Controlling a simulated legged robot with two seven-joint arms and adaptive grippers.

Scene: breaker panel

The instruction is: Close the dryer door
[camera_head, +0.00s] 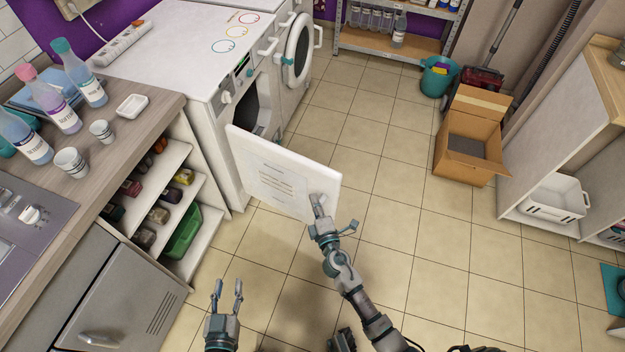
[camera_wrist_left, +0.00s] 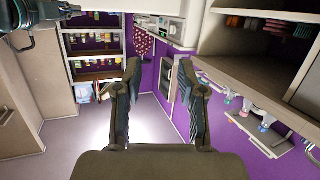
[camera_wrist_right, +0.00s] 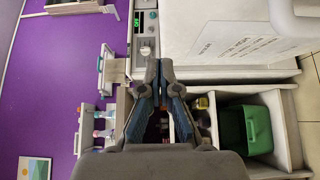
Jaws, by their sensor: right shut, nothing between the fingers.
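The dryer is the white front-loading machine (camera_head: 205,62) left of centre in the head view. Its square white door (camera_head: 270,178) stands wide open, swung out over the floor, with the dark drum opening (camera_head: 247,108) exposed behind it. In the right wrist view the lettered door panel (camera_wrist_right: 245,38) shows at the upper right. My right gripper (camera_head: 318,203) is shut and empty, at the door's right end; I cannot tell whether it touches. Its closed fingers show in the right wrist view (camera_wrist_right: 160,68). My left gripper (camera_head: 227,287) is open and empty, low in front of the counter.
A counter (camera_head: 150,118) with bottles and cups stands at left, above shelves with a green bin (camera_head: 183,232). A second machine with an ajar round door (camera_head: 299,50) is behind the dryer. A cardboard box (camera_head: 470,140) stands at right. The tiled floor between is clear.

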